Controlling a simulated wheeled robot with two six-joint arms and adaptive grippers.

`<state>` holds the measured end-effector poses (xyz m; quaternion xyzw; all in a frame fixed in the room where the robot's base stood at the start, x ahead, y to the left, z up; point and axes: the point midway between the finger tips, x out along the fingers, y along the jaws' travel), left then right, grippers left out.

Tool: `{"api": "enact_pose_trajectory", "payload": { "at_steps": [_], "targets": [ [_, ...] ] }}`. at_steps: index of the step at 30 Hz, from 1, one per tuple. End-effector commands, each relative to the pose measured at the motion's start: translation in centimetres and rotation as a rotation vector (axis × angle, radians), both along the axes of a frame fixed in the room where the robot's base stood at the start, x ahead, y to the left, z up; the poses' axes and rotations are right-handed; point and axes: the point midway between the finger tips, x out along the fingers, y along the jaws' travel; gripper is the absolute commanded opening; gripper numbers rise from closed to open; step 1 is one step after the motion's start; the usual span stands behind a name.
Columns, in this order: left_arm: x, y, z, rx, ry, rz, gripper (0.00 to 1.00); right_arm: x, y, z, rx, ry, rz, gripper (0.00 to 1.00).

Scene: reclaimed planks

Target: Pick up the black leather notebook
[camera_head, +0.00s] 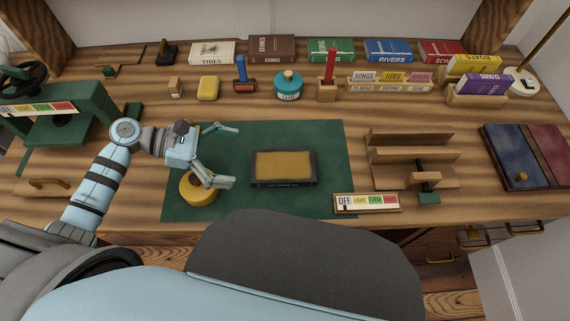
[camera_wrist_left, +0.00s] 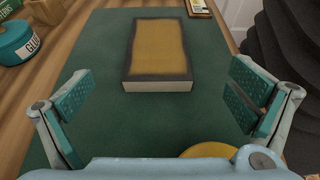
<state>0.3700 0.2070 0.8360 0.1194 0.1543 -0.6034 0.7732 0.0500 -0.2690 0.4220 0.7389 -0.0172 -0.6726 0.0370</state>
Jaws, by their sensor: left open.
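A thick dark-edged book with a mustard-tan panel on its upper face (camera_head: 284,166) lies flat on the green mat; it is the nearest match to the black leather notebook. In the left wrist view the notebook (camera_wrist_left: 157,48) lies ahead between the fingers, its pale page edge facing me. My left gripper (camera_head: 228,156) is open and empty over the left part of the mat, to the left of the notebook and apart from it. Its spread fingers also show in the left wrist view (camera_wrist_left: 163,85). My right gripper is not in view.
A yellow ring (camera_head: 199,190) sits on the green mat (camera_head: 334,140) beneath the left gripper. A teal glue pot (camera_head: 288,87) stands behind the mat. A labelled strip (camera_head: 367,203) and a wooden rack (camera_head: 405,156) are at right. A green press (camera_head: 62,120) stands at left.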

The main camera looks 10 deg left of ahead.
Motion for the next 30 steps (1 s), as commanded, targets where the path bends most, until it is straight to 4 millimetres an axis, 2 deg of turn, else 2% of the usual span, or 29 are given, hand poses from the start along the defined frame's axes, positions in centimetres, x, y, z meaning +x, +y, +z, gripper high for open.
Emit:
{"api": "enact_pose_trajectory", "payload": {
  "at_steps": [6, 13, 18, 21, 26, 30],
  "targets": [
    [1.0, -4.3, -1.6, -0.005, 0.0, 0.008, 1.0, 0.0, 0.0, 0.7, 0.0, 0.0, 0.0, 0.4],
    [1.8, -6.7, -2.8, -0.004, -0.001, 0.008, 1.0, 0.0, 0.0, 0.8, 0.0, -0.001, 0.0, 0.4],
    [2.9, -9.6, -4.3, -0.004, 0.0, 0.006, 1.0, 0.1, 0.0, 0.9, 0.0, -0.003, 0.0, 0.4],
    [3.1, -10.5, -4.7, -0.001, 0.001, 0.005, 1.0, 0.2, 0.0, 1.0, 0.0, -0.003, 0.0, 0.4],
    [3.1, -10.5, -4.7, 0.0, 0.0, 0.004, 1.0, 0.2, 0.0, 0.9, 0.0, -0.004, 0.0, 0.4],
    [3.1, -10.5, -4.7, 0.0, 0.0, 0.004, 0.81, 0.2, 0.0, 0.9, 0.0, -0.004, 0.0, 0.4]
  ]
}}
